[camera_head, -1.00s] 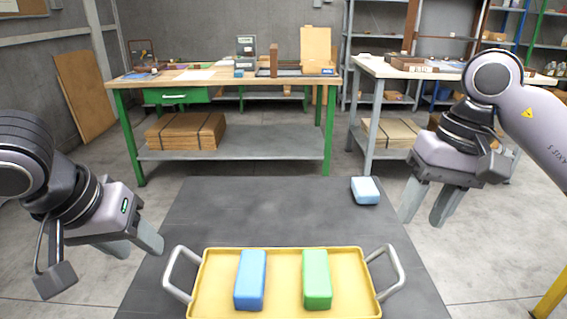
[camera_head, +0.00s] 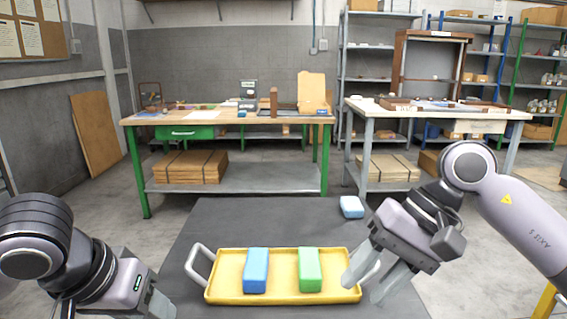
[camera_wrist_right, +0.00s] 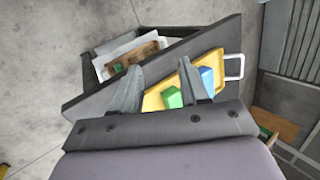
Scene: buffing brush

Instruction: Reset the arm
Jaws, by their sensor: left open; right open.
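My left gripper (camera_head: 152,306) is open and empty at the lower left in the head view, left of the yellow tray. My right gripper (camera_head: 366,285) is open and empty near the tray's right handle, which it partly hides. In the right wrist view its two fingers (camera_wrist_right: 160,85) are spread apart, with the tray seen beyond them. The yellow tray (camera_head: 283,297) lies on the dark table (camera_head: 240,220). It holds a blue block (camera_head: 256,270) on the left and a green block (camera_head: 309,269) on the right.
A light blue block (camera_head: 351,207) lies at the dark table's far right corner. A green-legged workbench (camera_head: 230,122) and a grey-legged bench (camera_head: 440,112) stand behind. In the right wrist view, a white bin (camera_wrist_right: 110,58) shows beyond the table edge.

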